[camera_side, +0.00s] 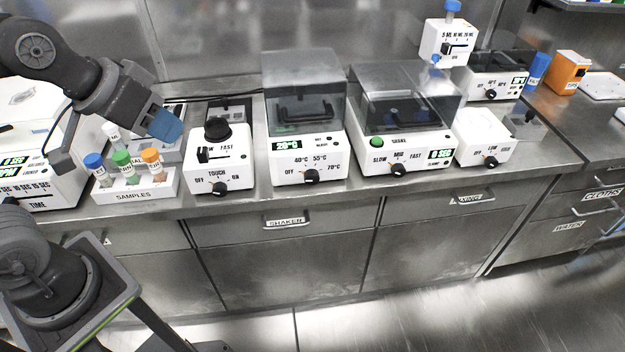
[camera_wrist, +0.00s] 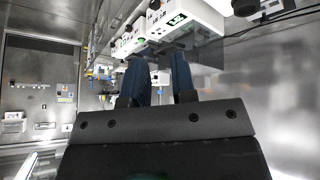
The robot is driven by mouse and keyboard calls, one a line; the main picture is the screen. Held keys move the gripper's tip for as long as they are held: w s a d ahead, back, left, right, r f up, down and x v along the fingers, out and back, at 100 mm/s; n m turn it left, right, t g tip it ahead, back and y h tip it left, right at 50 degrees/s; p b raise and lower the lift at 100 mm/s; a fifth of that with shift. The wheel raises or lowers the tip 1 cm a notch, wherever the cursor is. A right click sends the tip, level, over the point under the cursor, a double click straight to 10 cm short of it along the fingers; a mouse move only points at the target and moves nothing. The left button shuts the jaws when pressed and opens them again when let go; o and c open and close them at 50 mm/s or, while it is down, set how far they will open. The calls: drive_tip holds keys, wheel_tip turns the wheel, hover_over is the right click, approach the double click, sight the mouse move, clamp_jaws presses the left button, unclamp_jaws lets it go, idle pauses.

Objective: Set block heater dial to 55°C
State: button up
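The block heater (camera_side: 300,120) is the white box with a clear dark-tinted lid in the middle of the counter in the side view. Its lid is down and its small display reads about 20°C. Its black dial (camera_side: 311,177) is low on the front, under the labels OFF, 40°C, 55°C and 70°C; its exact setting is too small to tell. My gripper (camera_side: 165,126) is well to the left of the heater, above the sample rack. In the wrist view my two blue fingers (camera_wrist: 160,82) stand apart with nothing between them.
A sample rack (camera_side: 135,192) with several capped tubes stands below my gripper. A vortex mixer (camera_side: 220,170) stands between the rack and the heater. A shaker (camera_side: 405,140) is right of the heater. The floor in front of the drawers is clear.

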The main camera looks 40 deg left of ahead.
drive_tip(key=o, duration=0.6)
drive_tip(key=w+d+n+t+h, duration=0.2)
drive_tip(key=w+d, duration=0.8)
drive_tip(key=w, duration=0.5)
drive_tip(key=shift+w+d+r+n+t+h, duration=0.25)
drive_tip(key=shift+r+n+t, duration=0.35)
drive_tip(key=shift+n, duration=0.6)
drive_tip(key=shift+o, duration=0.4)
drive_tip(key=w+d+f+n+t+y, duration=0.2)
drive_tip(key=w+d+f+n, duration=0.2)
drive_tip(key=w, duration=0.3)
drive_tip(key=shift+w+d+f+n, duration=0.4)
drive_tip(key=shift+d+f, duration=0.25)
drive_tip(key=shift+f, duration=0.25)
drive_tip(key=n+t+y, duration=0.1)
drive_tip(key=n+y, duration=0.8)
drive_tip(key=y, duration=0.6)
approach(312, 180)
drive_tip(key=shift+h, duration=0.25)
drive_tip(key=x, duration=1)
drive_tip(key=shift+r, duration=0.1)
drive_tip(key=shift+c, duration=0.2)
drive_tip(key=c, duration=0.9)
